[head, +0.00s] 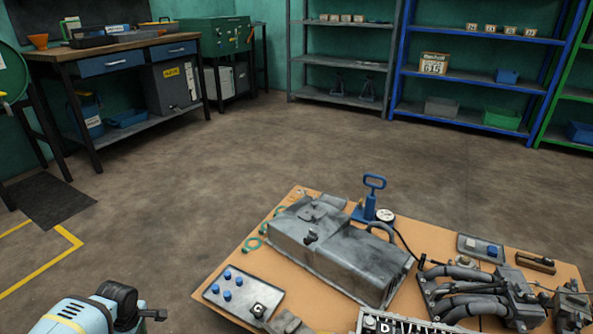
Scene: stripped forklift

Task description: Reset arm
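My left arm shows at the bottom left, light blue with a black end. The part of my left gripper (150,315) that shows is a small dark tip pointing right, over the floor and left of the workbench. It is cut by the lower edge, and its opening cannot be made out. It touches nothing that I can see. My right gripper is not in view.
A tan-topped table (216,283) fills the lower right. It bears a grey metal tank (335,255), a blue hand pump (371,200) with a gauge, a tray with blue caps (243,293) and a pipe manifold (475,290). Open floor lies behind, with shelves and a workbench beyond.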

